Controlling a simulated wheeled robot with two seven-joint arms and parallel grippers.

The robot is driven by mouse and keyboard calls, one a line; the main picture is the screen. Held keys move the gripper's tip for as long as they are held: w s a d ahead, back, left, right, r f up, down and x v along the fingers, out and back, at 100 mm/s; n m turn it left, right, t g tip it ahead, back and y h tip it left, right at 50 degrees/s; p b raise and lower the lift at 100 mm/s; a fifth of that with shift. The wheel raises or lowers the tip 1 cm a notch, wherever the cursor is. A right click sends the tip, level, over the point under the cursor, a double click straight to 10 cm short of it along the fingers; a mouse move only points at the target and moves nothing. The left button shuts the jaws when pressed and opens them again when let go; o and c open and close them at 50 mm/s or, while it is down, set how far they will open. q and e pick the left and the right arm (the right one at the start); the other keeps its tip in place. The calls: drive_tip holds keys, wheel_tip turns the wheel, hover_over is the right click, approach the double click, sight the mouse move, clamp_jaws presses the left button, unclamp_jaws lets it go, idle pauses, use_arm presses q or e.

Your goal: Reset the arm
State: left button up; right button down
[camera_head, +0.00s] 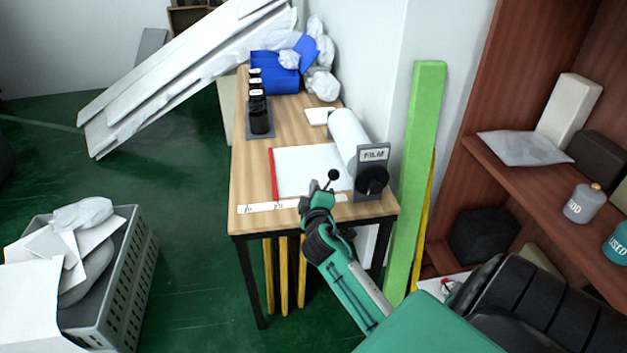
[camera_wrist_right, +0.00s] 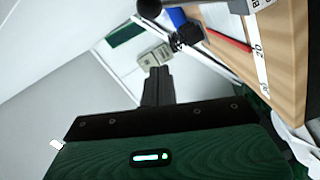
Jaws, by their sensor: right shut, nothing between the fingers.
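My right arm, green and black, reaches in from the lower right in the head view. Its gripper (camera_head: 318,195) is over the front edge of the wooden table (camera_head: 250,160). In the right wrist view the gripper's dark fingers (camera_wrist_right: 157,86) are together with nothing held between them. A small dark round knob shows just beyond the gripper in the head view; I cannot tell what it belongs to. My left gripper is not in view.
On the table are a film roll (camera_head: 348,138) in a grey holder, a white sheet with a red edge (camera_head: 300,168), a white ruler strip (camera_head: 262,207), dark bottles (camera_head: 260,115) and blue bins (camera_head: 275,75). A green board (camera_head: 415,160) and a shelf (camera_head: 520,165) stand right. A grey crate (camera_head: 125,270) stands left.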

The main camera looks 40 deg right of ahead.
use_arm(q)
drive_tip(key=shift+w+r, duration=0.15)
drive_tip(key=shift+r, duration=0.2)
use_arm(e)
drive_tip(key=shift+s+a, duration=0.3)
drive_tip(key=shift+s, duration=0.35)
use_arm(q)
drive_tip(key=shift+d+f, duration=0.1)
